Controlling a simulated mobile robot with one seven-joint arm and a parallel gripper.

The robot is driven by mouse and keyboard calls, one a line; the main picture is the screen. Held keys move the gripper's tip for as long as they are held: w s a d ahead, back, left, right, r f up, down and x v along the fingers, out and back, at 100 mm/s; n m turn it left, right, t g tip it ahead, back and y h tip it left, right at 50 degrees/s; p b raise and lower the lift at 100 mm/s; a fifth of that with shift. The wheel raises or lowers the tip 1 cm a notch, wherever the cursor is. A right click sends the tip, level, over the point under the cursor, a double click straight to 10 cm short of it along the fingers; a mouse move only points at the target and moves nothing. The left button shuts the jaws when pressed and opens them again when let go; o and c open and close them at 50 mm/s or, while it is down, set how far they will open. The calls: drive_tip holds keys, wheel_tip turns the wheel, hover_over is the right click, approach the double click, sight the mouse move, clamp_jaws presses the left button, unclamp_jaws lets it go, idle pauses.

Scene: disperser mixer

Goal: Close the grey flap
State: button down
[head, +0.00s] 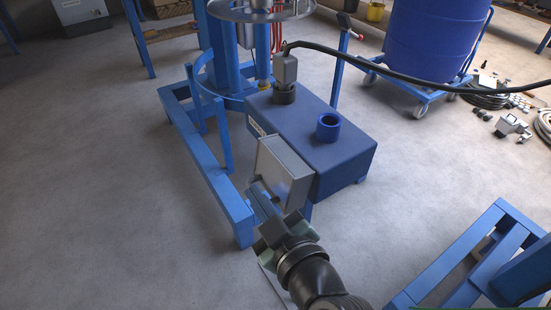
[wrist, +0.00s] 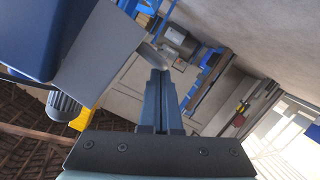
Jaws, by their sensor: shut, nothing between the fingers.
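The grey flap (head: 283,172) is a square metal plate at the near end of the dark blue box (head: 312,132) in the head view. It appears to stand out at an angle from the box. In the wrist view a grey panel, likely the flap (wrist: 100,48), fills the upper left beside the blue box (wrist: 45,32). My gripper (head: 257,190) is shut and empty, with its fingertips close to the flap's lower left edge. Its blue fingers (wrist: 158,76) point away in the wrist view, just right of the panel. I cannot tell whether they touch it.
A blue frame (head: 215,170) runs along the left of the box. A black cable (head: 400,77) arches from the plug on top of the box. A blue drum (head: 435,40) stands on a trolley behind, and another blue frame (head: 470,255) is at lower right. The left floor is clear.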

drive_tip(key=shift+w+d+f+n+b, duration=0.15)
drive_tip(key=shift+f+n+b, duration=0.2)
drive_tip(key=shift+b, duration=0.25)
drive_tip(key=shift+w+d+f+n+b, duration=0.15)
drive_tip(key=shift+f+n+b, duration=0.2)
drive_tip(key=shift+b, duration=0.25)
drive_tip(key=shift+s, duration=0.1)
drive_tip(key=shift+r, duration=0.1)
